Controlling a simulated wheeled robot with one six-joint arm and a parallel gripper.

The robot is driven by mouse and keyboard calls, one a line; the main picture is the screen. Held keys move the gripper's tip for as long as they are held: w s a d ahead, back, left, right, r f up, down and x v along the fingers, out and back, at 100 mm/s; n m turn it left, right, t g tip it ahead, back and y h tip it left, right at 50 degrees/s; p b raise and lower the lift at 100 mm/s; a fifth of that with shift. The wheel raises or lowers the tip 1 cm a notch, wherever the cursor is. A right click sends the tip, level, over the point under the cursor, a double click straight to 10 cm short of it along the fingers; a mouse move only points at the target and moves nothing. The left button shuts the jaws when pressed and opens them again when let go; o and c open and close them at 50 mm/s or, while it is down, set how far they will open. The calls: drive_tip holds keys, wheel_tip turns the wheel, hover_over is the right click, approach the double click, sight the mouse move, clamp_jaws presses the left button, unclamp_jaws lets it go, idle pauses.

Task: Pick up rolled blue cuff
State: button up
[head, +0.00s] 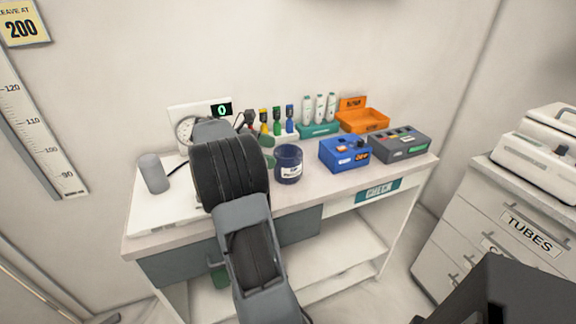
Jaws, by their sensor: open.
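The rolled blue cuff (288,155) stands upright on the white desk, right of the middle of my arm. It is a dark blue roll with a pale label on its front. My arm reaches up and over the desk just left of the cuff, with a gap between its thick dark link and the cuff in the picture. My gripper's jaws are hidden behind that link, so I cannot see where they are relative to the cuff.
A blue box (345,154) and a grey box (399,144) stand right of the cuff. Behind are a teal rack (319,130) of white bottles and an orange tray (362,121). A grey cylinder (153,173) stands left. A drawer cabinet (520,215) is at right.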

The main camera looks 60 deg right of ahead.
sight(283, 156)
drive_tip(key=shift+b+x, duration=0.35)
drive_tip(key=shift+x, duration=2.05)
drive_tip(key=shift+w+f, duration=0.1)
drive_tip(key=shift+w, duration=0.05)
drive_tip(key=c, duration=0.7)
